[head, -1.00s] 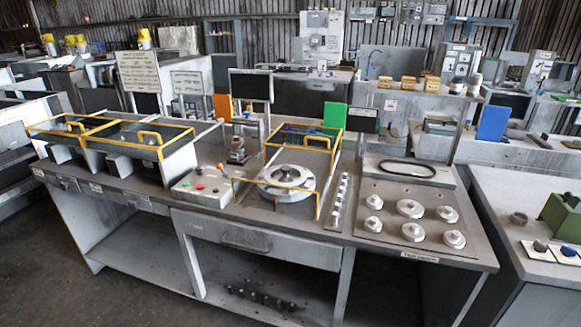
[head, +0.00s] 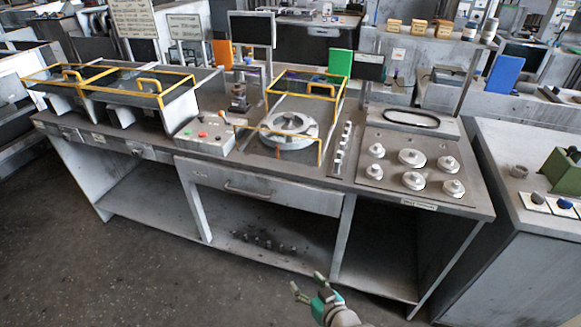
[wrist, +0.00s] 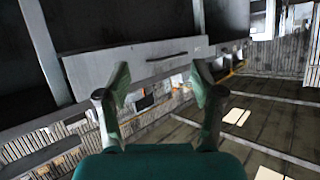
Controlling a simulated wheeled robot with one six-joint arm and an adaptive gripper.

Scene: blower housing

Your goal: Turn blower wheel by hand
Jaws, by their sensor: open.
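The blower wheel (head: 289,124) is a round grey disc with a hub, set in the middle of the bench top. A yellow-framed guard (head: 306,84) stands open behind it, and a thin yellow bar runs around its front. My gripper (head: 306,284) is open and empty, low in front of the bench and well apart from the wheel. In the wrist view, the two fingers of my gripper (wrist: 160,88) are spread, with a drawer front beyond them. The wheel cannot be made out in the wrist view.
The bench drawer (head: 262,188) and its front edge lie between my gripper and the wheel. Left of the wheel is a button box (head: 205,136); right is a panel of round knobs (head: 412,180). A side cabinet (head: 530,230) stands at the right. Floor at left front is clear.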

